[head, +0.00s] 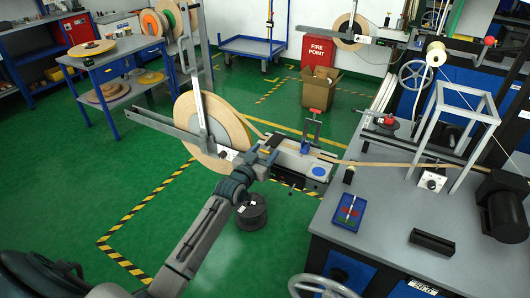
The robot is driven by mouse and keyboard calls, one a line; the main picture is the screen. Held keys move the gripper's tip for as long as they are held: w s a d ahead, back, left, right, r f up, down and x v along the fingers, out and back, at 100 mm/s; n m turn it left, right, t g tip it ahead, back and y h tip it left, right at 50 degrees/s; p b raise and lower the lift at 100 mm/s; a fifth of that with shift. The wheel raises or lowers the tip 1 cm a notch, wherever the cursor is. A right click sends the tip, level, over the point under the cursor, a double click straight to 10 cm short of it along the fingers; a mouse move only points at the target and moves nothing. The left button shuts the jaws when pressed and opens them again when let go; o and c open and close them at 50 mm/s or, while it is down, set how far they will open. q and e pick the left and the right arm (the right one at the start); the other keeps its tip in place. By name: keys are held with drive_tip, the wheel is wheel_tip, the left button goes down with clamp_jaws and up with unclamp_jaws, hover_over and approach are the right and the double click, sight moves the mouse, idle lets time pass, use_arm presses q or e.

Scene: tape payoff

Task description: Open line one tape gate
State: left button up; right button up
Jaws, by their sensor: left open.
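A large tape reel (213,128) stands upright on the payoff stand, its tan tape (380,164) running right towards the bench. On the grey payoff block right of the reel stands an upright dark frame with a red top (314,112) and a blue part at its foot; this looks like the tape gate, and whether it is open is too small to tell. My left gripper (274,147) is at the block's left end, beside the reel and left of the red-topped frame. It is open, with its fingers small and hard to make out. My right gripper is not in view.
A grey bench (380,215) with a blue tray (348,212), a black block (432,242) and a metal frame stands at right. A black round weight (252,212) is below the payoff.

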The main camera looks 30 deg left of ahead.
use_arm(q)
drive_tip(key=shift+w, duration=0.4)
